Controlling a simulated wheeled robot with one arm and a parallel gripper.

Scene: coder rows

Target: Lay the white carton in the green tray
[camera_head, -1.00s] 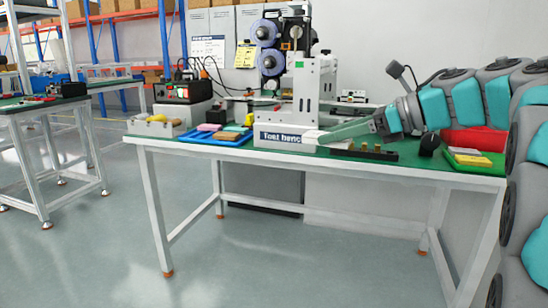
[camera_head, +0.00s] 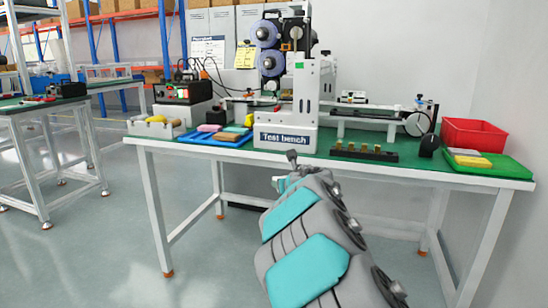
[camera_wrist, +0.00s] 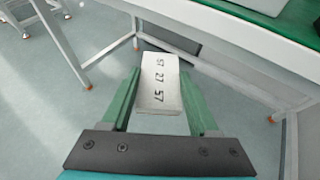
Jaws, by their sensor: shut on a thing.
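The white carton (camera_wrist: 159,82), with dark digits on its face, is between the two green fingers of my gripper (camera_wrist: 160,98) in the wrist view. The gripper is shut on it and holds it in the air, with the floor behind it. In the head view my arm hangs in front of the table, and the gripper and carton cannot be made out there. The green tray (camera_head: 512,170) lies at the table's right end. It holds a white block (camera_head: 464,152) and a yellow block (camera_head: 473,162).
A red bin (camera_head: 473,136) stands behind the green tray.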

